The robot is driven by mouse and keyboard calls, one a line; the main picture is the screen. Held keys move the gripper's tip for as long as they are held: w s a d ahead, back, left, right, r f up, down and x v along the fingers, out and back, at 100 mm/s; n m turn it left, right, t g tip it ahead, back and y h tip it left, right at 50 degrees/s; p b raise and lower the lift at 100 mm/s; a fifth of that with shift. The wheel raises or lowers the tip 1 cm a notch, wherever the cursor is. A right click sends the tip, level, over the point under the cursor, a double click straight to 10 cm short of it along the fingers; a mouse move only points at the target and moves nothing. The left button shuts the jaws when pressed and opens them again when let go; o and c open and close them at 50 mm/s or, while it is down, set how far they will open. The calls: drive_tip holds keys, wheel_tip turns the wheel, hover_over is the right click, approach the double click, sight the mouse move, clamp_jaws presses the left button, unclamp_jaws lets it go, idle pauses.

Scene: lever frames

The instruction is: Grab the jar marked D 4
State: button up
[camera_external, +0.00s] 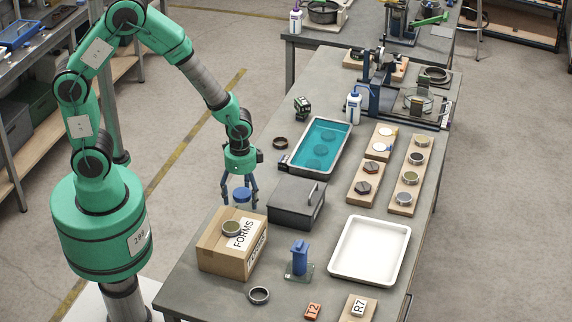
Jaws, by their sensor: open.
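My gripper (239,192) points down from the green arm, behind the cardboard box and left of the dark grey lidded box. Its dark blue fingers are open. A round thing with a blue top (243,195), possibly a jar, shows between or just beyond the fingers. Its lower part is hidden by the cardboard box, and I cannot tell whether the fingers touch it. No D 4 mark can be read on it or anywhere in view.
The dark grey box (290,207) stands close on the right. A blue stand (300,261) is in front.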

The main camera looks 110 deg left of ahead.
sight(244, 206)
drive_tip(key=shift+w+a+f+b, duration=0.1)
drive_tip(key=shift+f+b, duration=0.5)
drive_tip(key=shift+f, duration=1.95)
drive_tip(key=c, duration=1.3)
drive_tip(key=shift+c, duration=0.2)
drive_tip(key=shift+r, duration=0.15)
